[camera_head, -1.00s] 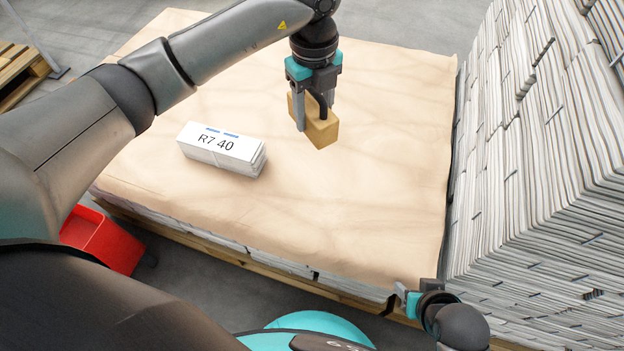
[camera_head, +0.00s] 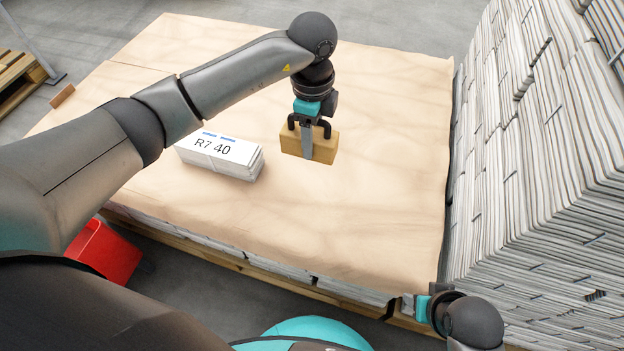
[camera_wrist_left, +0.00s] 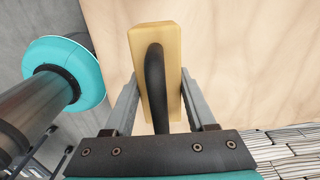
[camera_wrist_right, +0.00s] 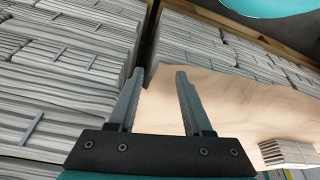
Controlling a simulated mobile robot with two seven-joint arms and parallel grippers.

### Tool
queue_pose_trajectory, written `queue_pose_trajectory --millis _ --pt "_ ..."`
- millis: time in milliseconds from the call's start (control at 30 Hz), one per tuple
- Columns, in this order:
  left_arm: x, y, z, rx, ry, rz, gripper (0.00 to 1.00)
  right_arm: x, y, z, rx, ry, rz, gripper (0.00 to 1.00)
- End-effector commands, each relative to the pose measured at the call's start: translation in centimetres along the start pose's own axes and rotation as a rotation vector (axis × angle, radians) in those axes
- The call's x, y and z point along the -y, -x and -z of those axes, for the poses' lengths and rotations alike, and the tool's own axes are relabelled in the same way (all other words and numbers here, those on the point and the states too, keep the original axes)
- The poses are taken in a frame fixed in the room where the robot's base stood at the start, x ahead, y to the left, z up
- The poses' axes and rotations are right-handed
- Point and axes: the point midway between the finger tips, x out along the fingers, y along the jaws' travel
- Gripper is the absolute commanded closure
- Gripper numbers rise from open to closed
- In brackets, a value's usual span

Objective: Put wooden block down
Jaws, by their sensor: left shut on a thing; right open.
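The wooden block (camera_head: 325,148) is light tan with a black handle on it. My left gripper (camera_head: 309,150) is shut on it, with one finger crossing its near face in the head view. The block also shows in the left wrist view (camera_wrist_left: 145,34), between both fingers, with the black handle towards the camera. It is over the brown paper sheet (camera_head: 370,210); I cannot tell whether it touches the sheet. My right gripper (camera_wrist_right: 157,84) is open and empty, near the stack's front right corner.
A white newspaper bundle (camera_head: 215,158) marked "R7 40" lies left of the block. A tall newspaper stack (camera_head: 540,170) stands along the right side. A red bin (camera_head: 105,252) is at the lower left. The sheet is clear in front of and right of the block.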

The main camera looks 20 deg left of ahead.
Motion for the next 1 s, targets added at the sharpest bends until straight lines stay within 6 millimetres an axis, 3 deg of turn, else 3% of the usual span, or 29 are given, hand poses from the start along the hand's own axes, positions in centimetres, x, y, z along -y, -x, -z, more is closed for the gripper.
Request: queue_pose_trajectory --millis 367,467,1000 --pt "0.0 -6.0 0.0 0.000 -0.001 -0.001 1.00 -0.2 4.8 2.0 -0.081 -0.002 -0.005 0.50" --pt "0.0 -9.1 0.0 0.001 0.000 -0.002 1.00 0.8 5.2 3.3 -0.191 0.009 0.018 0.50" --pt "0.0 -10.8 0.1 -0.001 -0.002 0.001 1.00 3.0 4.1 6.0 -0.389 0.022 0.074 0.50"
